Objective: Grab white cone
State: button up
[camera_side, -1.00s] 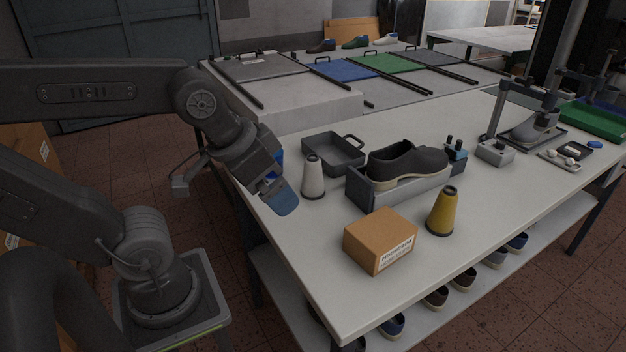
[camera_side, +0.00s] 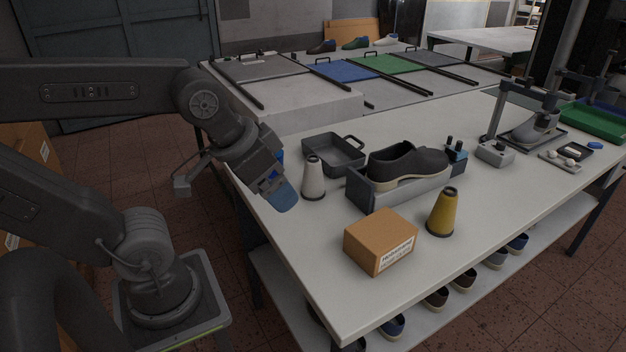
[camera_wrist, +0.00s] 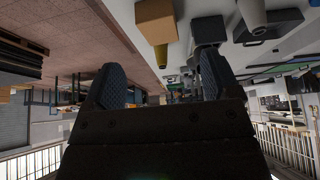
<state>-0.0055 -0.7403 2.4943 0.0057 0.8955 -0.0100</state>
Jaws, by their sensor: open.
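The white cone (camera_side: 313,178) stands upright on the table near its left edge, with a dark base and dark top. It also shows, cut off, at the top edge of the wrist view (camera_wrist: 252,12). My gripper (camera_side: 281,188) is just left of the cone in the side view, apart from it, at the table's left edge. Its blue-padded fingers are spread and empty; one partly hides the other there. In the wrist view my gripper (camera_wrist: 162,82) shows both fingers wide apart with nothing between them.
A dark tray (camera_side: 335,155) stands behind the cone. A dark shoe (camera_side: 408,162) sits in a grey holder (camera_side: 362,192) to its right. A cardboard box (camera_side: 379,241) and a yellow cone (camera_side: 441,212) stand nearer the front. The table (camera_side: 290,250) is bare in front of the white cone.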

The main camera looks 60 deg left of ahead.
jog(key=w+a+n+y, duration=0.2)
jog(key=w+a+n, duration=0.1)
jog(key=w+a, duration=0.35)
jog(key=n+g+y, duration=0.1)
jog(key=n+y, duration=0.2)
jog(key=n, duration=0.3)
send_near(314, 161)
jog(key=a, duration=0.2)
jog(key=x, duration=0.6)
jog(key=shift+w+f, duration=0.15)
jog(key=shift+w, duration=0.05)
jog(key=shift+x, duration=3)
jog(key=shift+w+d, duration=0.15)
jog(key=shift+c, duration=0.4)
jog(key=c, duration=1.3)
